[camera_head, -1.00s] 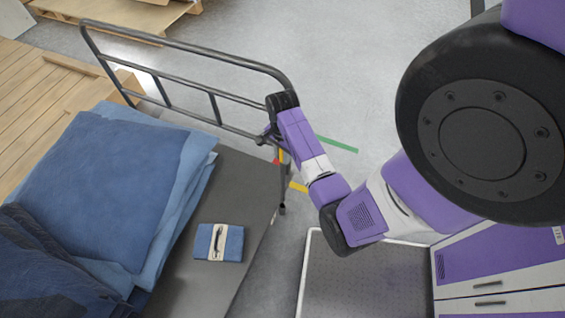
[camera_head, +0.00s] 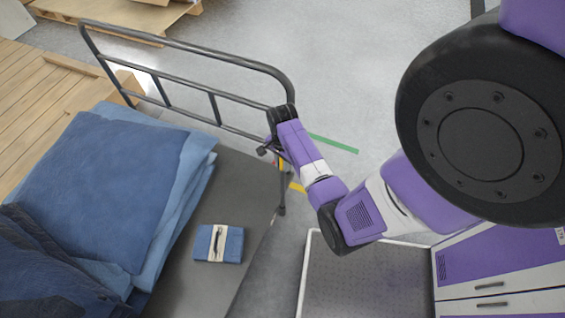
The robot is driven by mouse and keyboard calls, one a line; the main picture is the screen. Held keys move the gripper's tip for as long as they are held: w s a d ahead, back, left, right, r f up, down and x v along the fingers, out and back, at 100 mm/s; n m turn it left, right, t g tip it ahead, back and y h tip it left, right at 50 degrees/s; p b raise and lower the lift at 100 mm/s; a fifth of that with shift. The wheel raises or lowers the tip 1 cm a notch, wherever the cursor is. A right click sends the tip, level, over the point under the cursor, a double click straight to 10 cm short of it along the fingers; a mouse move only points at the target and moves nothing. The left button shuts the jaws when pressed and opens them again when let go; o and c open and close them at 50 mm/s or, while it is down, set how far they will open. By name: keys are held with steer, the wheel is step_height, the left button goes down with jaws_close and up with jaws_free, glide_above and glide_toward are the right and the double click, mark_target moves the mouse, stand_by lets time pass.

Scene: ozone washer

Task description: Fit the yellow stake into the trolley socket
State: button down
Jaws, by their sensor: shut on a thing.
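My gripper (camera_head: 267,149) is at the right end of the trolley's dark tubular rail (camera_head: 190,52), and my wrist covers part of that end. It is shut on the yellow stake, of which only a thin yellow-orange sliver (camera_head: 280,166) shows just below the fingers. The rest of the stake is hidden by my gripper and the rail. The trolley's dark grey deck (camera_head: 190,278) runs down from the rail. A dark upright (camera_head: 282,195) ends in a small foot near the deck's right edge. I cannot make out the socket or whether the stake touches it.
Folded blue cloths (camera_head: 100,190) fill the deck's left side, and a small blue bundle with a pale band (camera_head: 218,243) lies on it. Wooden pallets (camera_head: 125,18) stand behind. The floor beyond the rail is clear.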

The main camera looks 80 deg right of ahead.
steer(key=shift+f, duration=0.25)
steer(key=c, duration=1.2)
jaws_free()
steer(key=shift+c, duration=0.2)
steer(key=shift+r, duration=0.1)
